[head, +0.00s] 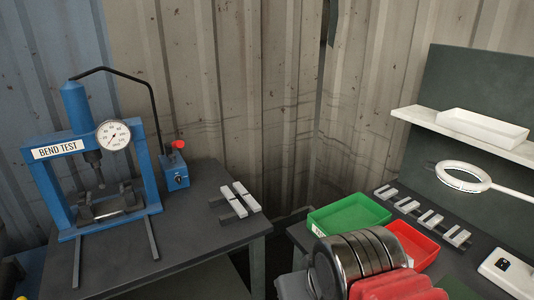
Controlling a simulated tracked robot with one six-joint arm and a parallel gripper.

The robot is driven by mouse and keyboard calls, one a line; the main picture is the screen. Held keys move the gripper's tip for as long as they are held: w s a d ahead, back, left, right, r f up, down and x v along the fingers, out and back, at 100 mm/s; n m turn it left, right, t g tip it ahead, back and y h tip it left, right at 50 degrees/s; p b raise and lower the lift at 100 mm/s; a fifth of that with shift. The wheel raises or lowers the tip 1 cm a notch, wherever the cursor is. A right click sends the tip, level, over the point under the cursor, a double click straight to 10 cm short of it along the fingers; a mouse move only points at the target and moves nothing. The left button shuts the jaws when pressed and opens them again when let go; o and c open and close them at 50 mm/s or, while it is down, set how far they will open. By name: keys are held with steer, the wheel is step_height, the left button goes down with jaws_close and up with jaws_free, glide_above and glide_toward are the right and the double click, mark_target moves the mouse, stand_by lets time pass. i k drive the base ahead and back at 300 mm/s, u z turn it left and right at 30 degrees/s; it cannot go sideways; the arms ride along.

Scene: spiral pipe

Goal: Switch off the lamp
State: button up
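A white ring-shaped lamp (463,178) on a white arm shows at the right, above the right bench. The arm runs off the right edge of the picture. I cannot tell for sure whether the ring is lit. A white box (508,272) with a small dark switch-like part (501,265) on its face sits on the bench at the lower right, cut off by the picture edge. I cannot tell whether it belongs to the lamp. My gripper is not in view.
The right bench holds a green tray (349,212), a red tray (411,243) and a rack of grey pieces (431,218). A shelf (500,143) carries a white tray (482,127). A blue bend-test press (50,190) stands on the left table (190,248). A gap separates the benches.

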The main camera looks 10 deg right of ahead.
mark_target(503, 263)
steer(key=k, duration=0.5)
steer(key=z, duration=3.3)
